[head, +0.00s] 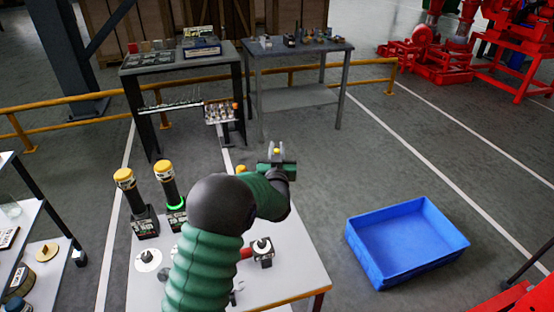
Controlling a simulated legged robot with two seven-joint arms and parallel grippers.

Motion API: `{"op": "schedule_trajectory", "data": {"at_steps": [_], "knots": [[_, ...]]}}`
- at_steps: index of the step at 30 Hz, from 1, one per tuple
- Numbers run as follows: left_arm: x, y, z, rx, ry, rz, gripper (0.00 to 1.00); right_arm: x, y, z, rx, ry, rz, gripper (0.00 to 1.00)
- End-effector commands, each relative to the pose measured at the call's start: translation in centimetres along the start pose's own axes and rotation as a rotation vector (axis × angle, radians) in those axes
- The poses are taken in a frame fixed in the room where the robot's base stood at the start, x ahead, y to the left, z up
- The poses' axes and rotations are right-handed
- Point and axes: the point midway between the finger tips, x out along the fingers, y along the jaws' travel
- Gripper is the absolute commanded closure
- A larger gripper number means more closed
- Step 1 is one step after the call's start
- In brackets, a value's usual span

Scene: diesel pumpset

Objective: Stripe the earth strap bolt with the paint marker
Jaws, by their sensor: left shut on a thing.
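My left arm reaches in from the bottom over the near table. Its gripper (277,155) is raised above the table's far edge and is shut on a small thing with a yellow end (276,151). This looks like the paint marker, though most of it is hidden by the gripper. I cannot make out the earth strap bolt; my arm covers part of the table. My right gripper is not in view.
A blue crate (405,240) stands on the floor at right. Two grey tables (300,47) stand behind, near a yellow rail (75,100).

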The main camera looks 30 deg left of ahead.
Motion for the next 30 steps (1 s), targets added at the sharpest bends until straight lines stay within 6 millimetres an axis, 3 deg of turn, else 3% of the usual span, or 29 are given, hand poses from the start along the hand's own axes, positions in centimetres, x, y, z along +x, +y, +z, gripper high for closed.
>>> {"op": "schedule_trajectory", "data": {"at_steps": [5, 6, 10, 15, 21, 30], "knots": [[0.0, 0.0, 0.0, 0.000, 0.000, 0.000, 1.00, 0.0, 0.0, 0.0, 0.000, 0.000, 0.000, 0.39], [0.0, 0.0, 0.0, 0.000, 0.000, -0.001, 0.86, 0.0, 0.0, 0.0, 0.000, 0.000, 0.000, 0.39], [0.0, 0.0, 0.0, 0.000, 0.000, -0.001, 1.00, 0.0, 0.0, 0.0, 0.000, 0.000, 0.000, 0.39], [0.0, 0.0, -0.2, 0.000, 0.001, -0.001, 1.00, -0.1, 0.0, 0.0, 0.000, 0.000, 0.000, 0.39], [0.0, -0.1, -1.8, 0.000, 0.001, -0.001, 1.00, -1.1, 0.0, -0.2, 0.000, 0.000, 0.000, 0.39], [0.0, -0.1, -1.6, 0.000, 0.000, -0.001, 1.00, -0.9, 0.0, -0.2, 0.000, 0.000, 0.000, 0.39]]}}
